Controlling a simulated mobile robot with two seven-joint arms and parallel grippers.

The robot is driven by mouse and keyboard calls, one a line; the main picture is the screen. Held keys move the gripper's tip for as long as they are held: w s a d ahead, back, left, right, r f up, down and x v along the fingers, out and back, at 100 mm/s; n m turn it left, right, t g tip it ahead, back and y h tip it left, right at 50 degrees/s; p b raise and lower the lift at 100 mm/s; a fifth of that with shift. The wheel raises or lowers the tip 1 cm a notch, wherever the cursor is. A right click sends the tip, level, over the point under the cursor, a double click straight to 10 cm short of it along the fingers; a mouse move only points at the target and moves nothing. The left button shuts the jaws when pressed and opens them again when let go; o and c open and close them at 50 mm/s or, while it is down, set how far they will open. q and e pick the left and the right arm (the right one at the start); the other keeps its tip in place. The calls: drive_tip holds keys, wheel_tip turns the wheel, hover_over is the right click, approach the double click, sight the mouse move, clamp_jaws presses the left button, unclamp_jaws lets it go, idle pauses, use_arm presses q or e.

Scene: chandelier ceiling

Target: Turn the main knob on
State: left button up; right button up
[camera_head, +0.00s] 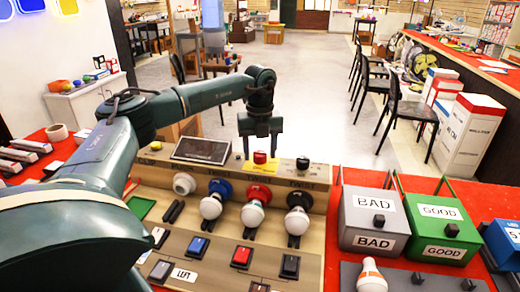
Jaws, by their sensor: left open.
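A beige test console (318,196) stands on the red table. On its raised back strip are a red knob (260,157) on a yellow patch, a black knob (302,163) to its right, and a dark tilted screen (201,150) to the left. The small labels near the knobs are too small to read, so I cannot tell which is the main knob. My left gripper (261,152) points down with its fingers apart, at either side of the red knob in the picture. I cannot tell if they touch it. My right gripper is not in view.
Light bulbs (253,213) sit in blue, red and black sockets in front of the knobs, with rocker switches (242,257) below. A grey BAD box (372,220) and a green GOOD box (441,228) stand at right. A loose bulb (371,276) stands in front.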

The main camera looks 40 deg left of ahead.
use_arm(q)
drive_tip(key=c, duration=1)
drive_tip(key=shift+o, duration=0.2)
